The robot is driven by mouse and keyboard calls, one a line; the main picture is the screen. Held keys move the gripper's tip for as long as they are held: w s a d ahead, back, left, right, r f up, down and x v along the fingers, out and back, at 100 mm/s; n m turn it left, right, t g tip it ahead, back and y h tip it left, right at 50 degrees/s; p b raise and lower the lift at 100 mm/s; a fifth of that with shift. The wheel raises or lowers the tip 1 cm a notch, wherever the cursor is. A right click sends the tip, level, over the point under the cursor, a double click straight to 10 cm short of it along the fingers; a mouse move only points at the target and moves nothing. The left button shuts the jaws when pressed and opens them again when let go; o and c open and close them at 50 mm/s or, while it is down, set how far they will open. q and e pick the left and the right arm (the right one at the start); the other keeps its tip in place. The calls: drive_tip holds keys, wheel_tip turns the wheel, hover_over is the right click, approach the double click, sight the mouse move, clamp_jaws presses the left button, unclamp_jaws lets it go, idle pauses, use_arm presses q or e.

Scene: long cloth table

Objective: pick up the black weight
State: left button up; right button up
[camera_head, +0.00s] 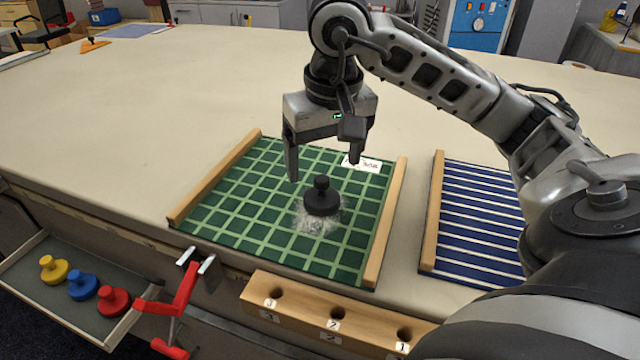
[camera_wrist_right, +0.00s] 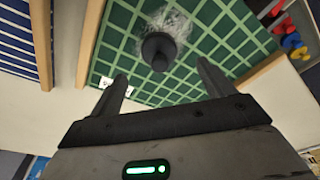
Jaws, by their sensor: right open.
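The black weight (camera_head: 322,199) is a round disc with a knob on top. It stands upright on the green checked cloth (camera_head: 240,213), on a patch of whitish fuzz. My right gripper (camera_head: 324,170) is open and empty above and just behind the weight, its fingers pointing down. In the right wrist view the weight (camera_wrist_right: 158,50) lies ahead of the open fingertips (camera_wrist_right: 160,72), between their lines and apart from them. My left gripper is in neither view.
Wooden strips (camera_head: 386,225) edge the green cloth. A blue striped cloth (camera_head: 480,220) lies to the right. In front are a wooden block with numbered holes (camera_head: 335,316), a red clamp (camera_head: 180,295), and a tray (camera_head: 30,268) with yellow, blue and red weights (camera_head: 112,299).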

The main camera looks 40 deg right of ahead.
sight(323, 179)
drive_tip(key=f, duration=0.2)
drive_tip(key=w+f, duration=0.1)
drive_tip(key=f, duration=0.4)
drive_tip(key=shift+w+d+f, duration=0.2)
drive_tip(key=shift+d+f, duration=0.05)
drive_tip(key=shift+d, duration=0.05)
drive_tip(key=c, duration=1.4)
drive_tip(key=shift+r, duration=0.1)
